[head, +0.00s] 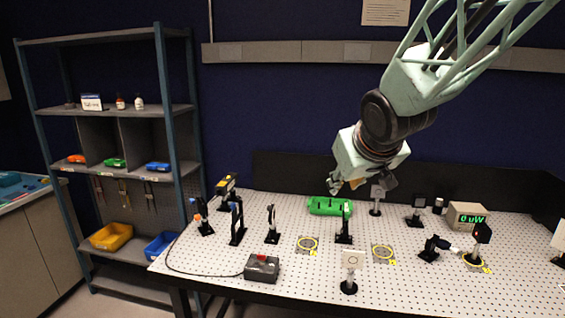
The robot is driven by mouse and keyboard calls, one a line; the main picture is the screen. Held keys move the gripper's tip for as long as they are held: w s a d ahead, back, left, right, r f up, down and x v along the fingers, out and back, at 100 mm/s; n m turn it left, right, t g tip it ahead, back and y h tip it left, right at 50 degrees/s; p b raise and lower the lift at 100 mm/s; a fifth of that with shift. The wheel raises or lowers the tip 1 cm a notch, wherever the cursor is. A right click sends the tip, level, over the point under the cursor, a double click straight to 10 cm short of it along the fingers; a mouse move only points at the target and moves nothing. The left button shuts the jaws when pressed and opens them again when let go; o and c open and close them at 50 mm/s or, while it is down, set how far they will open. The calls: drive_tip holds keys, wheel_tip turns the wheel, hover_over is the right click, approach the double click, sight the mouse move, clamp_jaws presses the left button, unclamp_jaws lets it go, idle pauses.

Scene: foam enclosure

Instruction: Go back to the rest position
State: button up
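My gripper (345,184) shows at the end of my pale green arm, which reaches in from the top right. It hangs above the back middle of the perforated table (410,284). Its fingers are small and partly hidden against the gripper body, so I cannot tell whether they are open or shut. A green case (324,206) lies on the table just below and to the left of the gripper. I cannot tell whether the two touch.
Several black optics posts stand around the gripper, including one (376,199) close on its right. A power meter (467,216) reads "0 uW". A grey box with a red button (261,268) sits at the front. A shelf rack (115,120) stands left.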

drive_tip(key=s+d+r+m+g+h, duration=0.1)
drive_tip(key=s+d, duration=0.2)
drive_tip(key=s, duration=0.8)
drive_tip(key=s+d+m+g, duration=0.1)
drive_tip(key=s+d+g, duration=0.15)
drive_tip(key=s, duration=0.75)
drive_tip(key=s+f+m+g+b, duration=0.1)
drive_tip(key=s+f, duration=0.2)
drive_tip(key=s, duration=1.9)
drive_tip(key=shift+s+a+g+y+b, duration=0.3)
drive_tip(key=shift+s+a+g+b, duration=0.05)
drive_tip(key=shift+s+a, duration=0.1)
drive_tip(key=shift+d, duration=0.15)
